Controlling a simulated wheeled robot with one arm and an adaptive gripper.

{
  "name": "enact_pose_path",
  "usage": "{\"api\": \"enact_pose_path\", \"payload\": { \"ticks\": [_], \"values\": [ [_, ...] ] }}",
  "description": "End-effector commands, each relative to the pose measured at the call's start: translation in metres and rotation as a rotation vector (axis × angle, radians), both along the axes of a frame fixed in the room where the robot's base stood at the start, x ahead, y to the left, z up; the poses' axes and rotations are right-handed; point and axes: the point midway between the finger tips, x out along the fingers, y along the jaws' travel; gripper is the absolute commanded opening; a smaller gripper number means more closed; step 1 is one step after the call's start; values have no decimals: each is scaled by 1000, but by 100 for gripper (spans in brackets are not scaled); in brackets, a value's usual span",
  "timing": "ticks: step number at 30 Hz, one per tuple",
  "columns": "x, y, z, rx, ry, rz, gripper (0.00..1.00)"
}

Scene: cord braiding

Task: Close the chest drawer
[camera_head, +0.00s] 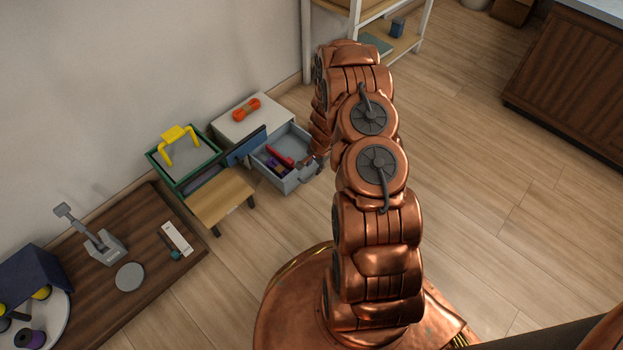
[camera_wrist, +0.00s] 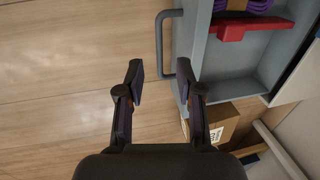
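The chest has a white top (camera_head: 232,124) and stands against the wall in the head view. Its grey drawer (camera_head: 291,181) is pulled out, with a red thing (camera_head: 279,157) and something purple inside. In the wrist view the drawer (camera_wrist: 200,50) fills the upper right, with its grey bar handle (camera_wrist: 161,45) on its left side. My gripper (camera_wrist: 165,88) is open and empty at the handle's lower end. The handle's lower end appears between the fingers in the picture; I cannot tell whether they touch it. In the head view my arm partly hides the gripper.
A small wooden stool (camera_head: 220,201) and a green-rimmed bin (camera_head: 183,188) stand left of the chest. A blue panel (camera_head: 246,146) stands beside the drawer. A shelf (camera_head: 378,45) is behind my arm. A brown box (camera_wrist: 225,119) lies below the drawer. Open floor lies right.

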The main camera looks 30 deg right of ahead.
Motion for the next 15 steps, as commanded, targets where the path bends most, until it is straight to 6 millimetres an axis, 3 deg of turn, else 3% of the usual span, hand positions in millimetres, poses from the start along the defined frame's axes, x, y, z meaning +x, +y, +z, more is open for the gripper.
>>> {"api": "enact_pose_path", "payload": {
  "ticks": [8, 15],
  "values": [
    [2, 0, -18, 0, 2, -2, 36],
    [8, 2, -49, 0, 2, -1, 36]
  ]
}}
